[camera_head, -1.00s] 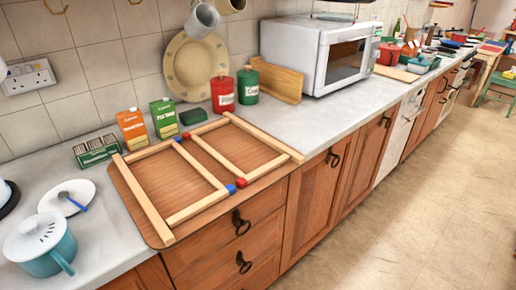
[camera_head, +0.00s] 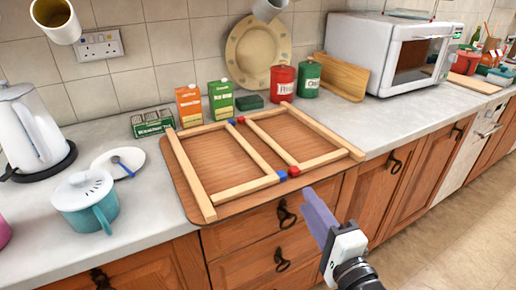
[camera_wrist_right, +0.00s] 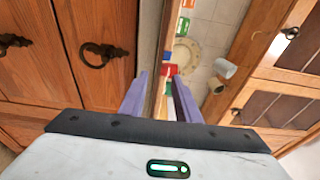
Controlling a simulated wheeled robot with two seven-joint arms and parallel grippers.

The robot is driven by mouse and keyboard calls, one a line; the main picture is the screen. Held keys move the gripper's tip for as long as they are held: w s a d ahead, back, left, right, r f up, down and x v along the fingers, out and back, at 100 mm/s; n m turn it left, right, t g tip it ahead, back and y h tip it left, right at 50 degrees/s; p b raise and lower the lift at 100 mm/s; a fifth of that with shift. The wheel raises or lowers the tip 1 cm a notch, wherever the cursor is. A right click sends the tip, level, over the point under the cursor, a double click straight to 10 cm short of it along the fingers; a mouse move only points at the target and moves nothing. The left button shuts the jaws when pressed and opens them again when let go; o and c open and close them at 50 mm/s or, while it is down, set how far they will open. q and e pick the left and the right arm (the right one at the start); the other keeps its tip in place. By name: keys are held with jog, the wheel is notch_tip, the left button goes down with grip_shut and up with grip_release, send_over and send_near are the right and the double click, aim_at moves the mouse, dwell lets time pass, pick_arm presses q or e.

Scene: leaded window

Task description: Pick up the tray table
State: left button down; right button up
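The tray table appears as a light-wood frame of two rectangles (camera_head: 245,188) on a brown board (camera_head: 196,156), lying flat on the worktop. Blue and red pieces join the rectangles at the middle of the near and far sides. My right gripper (camera_head: 312,203) is in front of the drawers, just before the board's near edge, apart from the frame as far as I can tell. In the right wrist view its two purple fingers (camera_wrist_right: 158,84) stand apart, with a red piece (camera_wrist_right: 170,70) visible beyond them. My left gripper is not in view.
A teal pot (camera_head: 86,200), a saucer (camera_head: 118,161) and a kettle (camera_head: 30,130) stand left of the board. Cartons (camera_head: 220,101), red and green canisters (camera_head: 308,79) and a plate (camera_head: 260,50) stand behind. A microwave (camera_head: 385,50) is at right.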

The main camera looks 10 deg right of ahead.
aim_at(299, 190)
jog(key=shift+w+a+f, duration=0.1)
jog(key=shift+w+a, duration=0.1)
jog(key=shift+w, duration=1.3)
jog(key=shift+w+a+f, duration=0.1)
jog(key=shift+w+a, duration=0.05)
jog(key=shift+w, duration=1.3)
grip_shut()
jog(key=shift+r, duration=0.35)
